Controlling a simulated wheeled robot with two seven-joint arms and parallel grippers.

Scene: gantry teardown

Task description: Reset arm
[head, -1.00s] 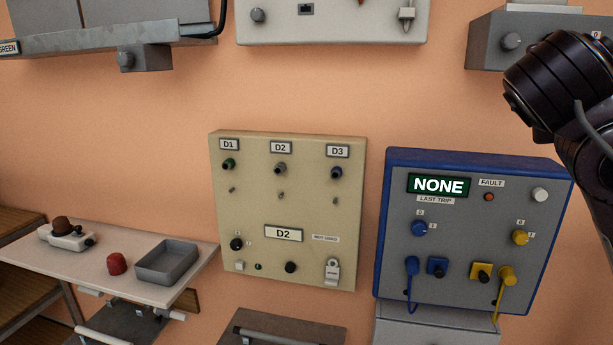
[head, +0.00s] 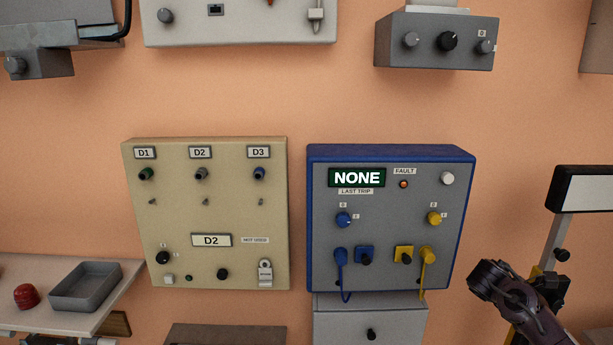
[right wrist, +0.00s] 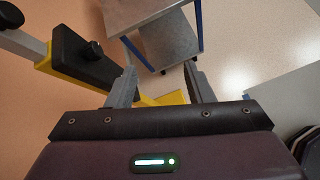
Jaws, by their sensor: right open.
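A blue-framed grey panel (head: 390,215) on the wall reads "NONE" above a "LAST TRIP" label. It has a small orange-red FAULT lamp (head: 403,184) and a white round button (head: 447,178). Below are a blue knob (head: 343,220) and a yellow knob (head: 434,218), with blue and yellow plugs and cords under them. My right arm shows at lower right in the head view, apart from the panel. In the right wrist view my right gripper (right wrist: 160,88) is open, its two fingers wide apart with nothing held. My left gripper is not in view.
A beige panel (head: 205,220) marked D1, D2 and D3 hangs left of the blue one. A shelf at left holds a grey tray (head: 86,288) and a red knob-like object (head: 26,296). A yellow-and-black stand (head: 555,235) is at right. A grey box (head: 436,40) hangs above.

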